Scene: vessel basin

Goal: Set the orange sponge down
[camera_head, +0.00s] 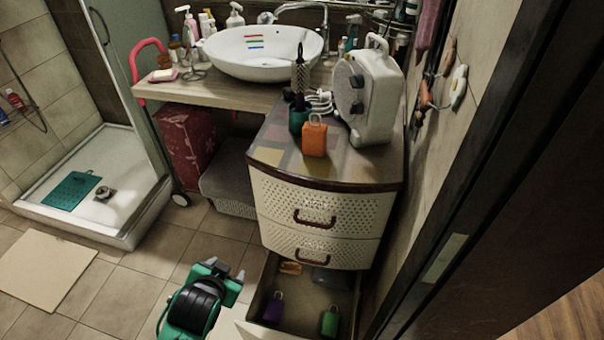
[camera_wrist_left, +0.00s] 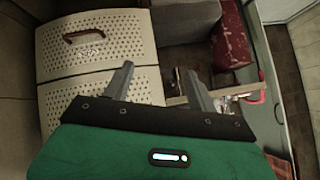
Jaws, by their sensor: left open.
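The orange sponge (camera_head: 314,139), a block with a loop on top, stands upright on the top of the drawer cabinet (camera_head: 350,172), near its front edge. My left gripper (camera_head: 227,272) is low in front of the cabinet, left of the open bottom drawer (camera_head: 256,295), well apart from the sponge. Its two fingers are spread and empty, and they also show in the left wrist view (camera_wrist_left: 160,72) before the perforated drawer fronts (camera_wrist_left: 95,65). The sponge is not visible in the left wrist view. My right gripper is not in view.
A teal cup with a brush (camera_head: 299,118) and a white heater-like appliance (camera_head: 368,92) stand behind the sponge. The open drawer holds a purple block (camera_head: 273,306) and a green block (camera_head: 330,321). A white basin (camera_head: 262,55) sits on the counter.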

